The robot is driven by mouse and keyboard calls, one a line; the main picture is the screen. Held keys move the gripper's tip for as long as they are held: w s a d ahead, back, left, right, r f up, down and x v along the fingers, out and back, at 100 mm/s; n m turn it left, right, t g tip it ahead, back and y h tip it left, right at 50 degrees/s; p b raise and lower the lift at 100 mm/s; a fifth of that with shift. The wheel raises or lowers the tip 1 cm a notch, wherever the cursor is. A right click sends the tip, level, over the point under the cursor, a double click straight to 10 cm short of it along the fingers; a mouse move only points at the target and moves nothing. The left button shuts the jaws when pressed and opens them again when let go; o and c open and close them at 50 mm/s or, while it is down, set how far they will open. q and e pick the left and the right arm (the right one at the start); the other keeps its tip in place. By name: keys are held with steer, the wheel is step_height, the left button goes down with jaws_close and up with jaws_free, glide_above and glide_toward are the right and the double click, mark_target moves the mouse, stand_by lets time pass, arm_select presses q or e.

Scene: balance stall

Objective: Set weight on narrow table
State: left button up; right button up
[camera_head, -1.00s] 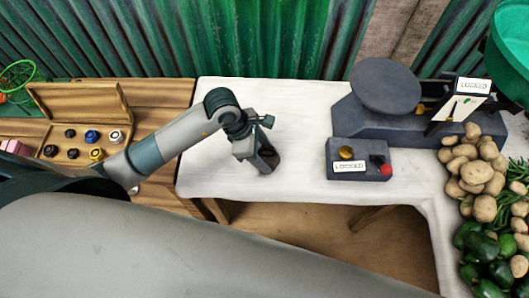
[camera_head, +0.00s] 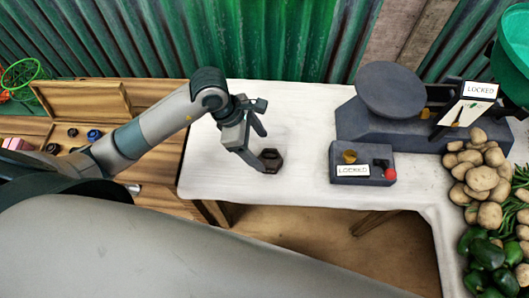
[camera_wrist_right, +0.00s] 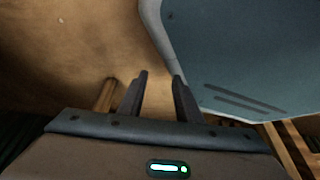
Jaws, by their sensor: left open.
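A dark, roughly hexagonal weight (camera_head: 270,160) stands on the white-covered narrow table (camera_head: 300,185), near its left part. My left gripper (camera_head: 258,146) is open and empty just up and left of the weight. Its two fingers are apart, and the lower fingertip is close to the weight; I cannot tell if they touch. My right gripper (camera_wrist_right: 160,88) shows in the right wrist view with its fingers apart and nothing between them. It is not visible in the head view.
A wooden box (camera_head: 85,105) with several weights sits on the wooden table at left. A dark scale (camera_head: 390,95) and a small box marked LOCKED (camera_head: 362,162) stand right of the weight. Potatoes (camera_head: 482,180) and green peppers (camera_head: 480,245) lie at far right. The table's middle is clear.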

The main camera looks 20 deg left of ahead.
arm_select(q)
steer(key=v, duration=0.5)
steer(key=shift+a+r+b, duration=0.15)
steer(key=shift+r+b, duration=0.15)
arm_select(e)
steer(key=w, duration=0.1)
steer(key=w+a+r, duration=0.1)
steer(key=w, duration=0.1)
steer(key=shift+a+t, duration=0.2)
steer(key=shift+t, duration=0.2)
steer(key=shift+f, duration=0.1)
stand_by(0.6)
